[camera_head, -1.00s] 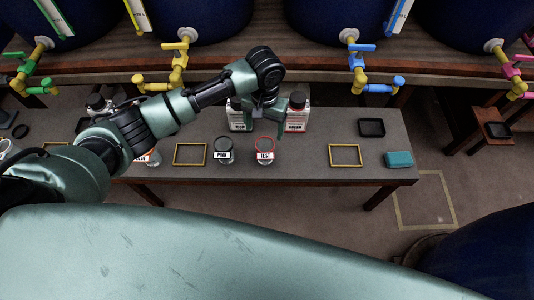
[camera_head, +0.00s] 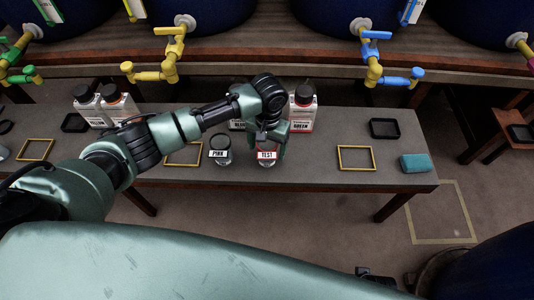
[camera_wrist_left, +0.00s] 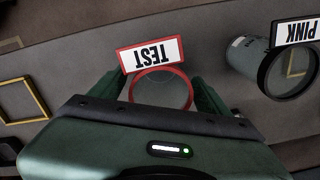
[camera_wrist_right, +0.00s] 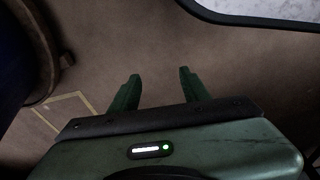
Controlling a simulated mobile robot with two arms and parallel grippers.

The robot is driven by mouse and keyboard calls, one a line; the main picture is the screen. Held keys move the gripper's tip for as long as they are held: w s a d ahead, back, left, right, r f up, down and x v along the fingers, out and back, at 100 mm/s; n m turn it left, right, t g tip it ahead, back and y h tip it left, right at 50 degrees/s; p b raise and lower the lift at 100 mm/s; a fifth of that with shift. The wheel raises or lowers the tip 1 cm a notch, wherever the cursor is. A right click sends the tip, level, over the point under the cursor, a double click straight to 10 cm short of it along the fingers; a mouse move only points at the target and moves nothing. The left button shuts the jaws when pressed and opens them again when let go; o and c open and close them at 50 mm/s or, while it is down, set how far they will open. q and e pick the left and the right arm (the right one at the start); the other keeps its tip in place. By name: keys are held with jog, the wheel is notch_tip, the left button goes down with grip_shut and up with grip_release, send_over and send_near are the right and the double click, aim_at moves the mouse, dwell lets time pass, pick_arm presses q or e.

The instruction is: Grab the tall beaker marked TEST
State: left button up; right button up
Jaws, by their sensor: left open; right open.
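The TEST beaker (camera_head: 266,157) is clear, with a red rim and a white TEST label, on the grey bench. It also shows in the left wrist view (camera_wrist_left: 161,92), where its label appears upside down. My left gripper (camera_head: 272,142) is open at the beaker. In the left wrist view its fingers (camera_wrist_left: 160,90) stand on either side of the red rim; I cannot tell whether they touch the glass. The arm and gripper partly cover the beaker in the head view. My right gripper (camera_wrist_right: 158,75) is open and empty above the brown floor.
The PINK beaker (camera_head: 220,152) stands just left of TEST. Behind are a GREEN bottle (camera_head: 303,108) and a BLUE bottle (camera_head: 237,124), partly hidden. To the right are a yellow frame (camera_head: 356,158), a black tray (camera_head: 384,128) and a teal block (camera_head: 415,163). Vat taps overhang the bench's back.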

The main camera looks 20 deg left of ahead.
pick_arm(q)
jog(key=shift+w+f+b, duration=0.1)
jog(key=shift+f+b, duration=0.25)
jog(key=shift+f, duration=1.3)
jog(key=c, duration=1.5)
jog(key=shift+o, duration=0.2)
pick_arm(e)
jog(key=r, duration=0.1)
jog(key=w+r, duration=0.1)
jog(key=r, duration=0.1)
jog(key=shift+w+a+r, duration=0.1)
jog(key=shift+w+r, duration=0.1)
pick_arm(q)
jog(key=shift+r, duration=0.1)
